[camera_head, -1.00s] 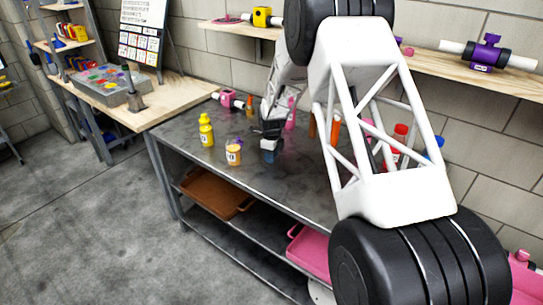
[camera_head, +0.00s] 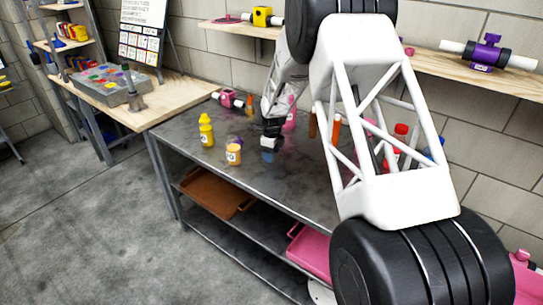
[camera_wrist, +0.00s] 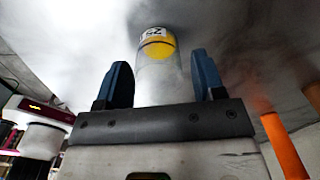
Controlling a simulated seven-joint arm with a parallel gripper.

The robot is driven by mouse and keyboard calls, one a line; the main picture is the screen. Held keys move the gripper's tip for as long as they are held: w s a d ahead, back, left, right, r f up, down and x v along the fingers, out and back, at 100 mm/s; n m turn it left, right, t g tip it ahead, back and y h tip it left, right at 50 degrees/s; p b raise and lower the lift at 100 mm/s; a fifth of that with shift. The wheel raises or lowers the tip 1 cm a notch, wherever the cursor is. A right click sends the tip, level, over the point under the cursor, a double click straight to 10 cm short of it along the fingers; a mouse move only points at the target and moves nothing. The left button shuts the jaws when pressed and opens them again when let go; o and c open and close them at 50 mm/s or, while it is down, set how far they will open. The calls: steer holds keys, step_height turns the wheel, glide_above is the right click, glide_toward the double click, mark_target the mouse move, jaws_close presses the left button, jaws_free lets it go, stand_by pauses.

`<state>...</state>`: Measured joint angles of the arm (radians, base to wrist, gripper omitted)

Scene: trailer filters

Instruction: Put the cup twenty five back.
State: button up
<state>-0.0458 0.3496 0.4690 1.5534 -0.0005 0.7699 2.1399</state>
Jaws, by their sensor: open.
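A clear cup with yellow inside and a white label (camera_wrist: 157,45) shows in the wrist view, ahead of and between my fingers. The label's digits look like an upside-down 25. My gripper (camera_wrist: 165,80) is open, one blue finger on each side of the cup with gaps, and does not clamp it. In the head view my gripper (camera_head: 268,144) points down low over the grey metal table (camera_head: 195,165). The cup cannot be made out clearly there.
A yellow bottle (camera_head: 206,131) and an orange labelled jar (camera_head: 233,155) stand left of my gripper. A pink pipe fitting (camera_head: 228,98) lies behind. Orange (camera_head: 336,128) and red (camera_head: 399,134) items stand to the right. The table's front is clear.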

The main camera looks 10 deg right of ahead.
step_height(320, 180, up, 11)
stand_by(0.5)
stand_by(0.7)
steer(key=s+d+r+n+t, duration=0.1)
steer(key=s+r+n, duration=0.5)
steer(key=s+r, duration=0.5)
steer(key=s+d+r+n, duration=0.2)
steer(key=s+r+n, duration=0.5)
steer(key=s, duration=0.9)
steer(key=s+d+n+t, duration=0.1)
steer(key=s+n, duration=0.9)
steer(key=s, duration=2)
steer(key=shift+d+r+n+t, duration=0.2)
steer(key=shift+n+t, duration=0.1)
steer(key=shift+n, duration=0.1)
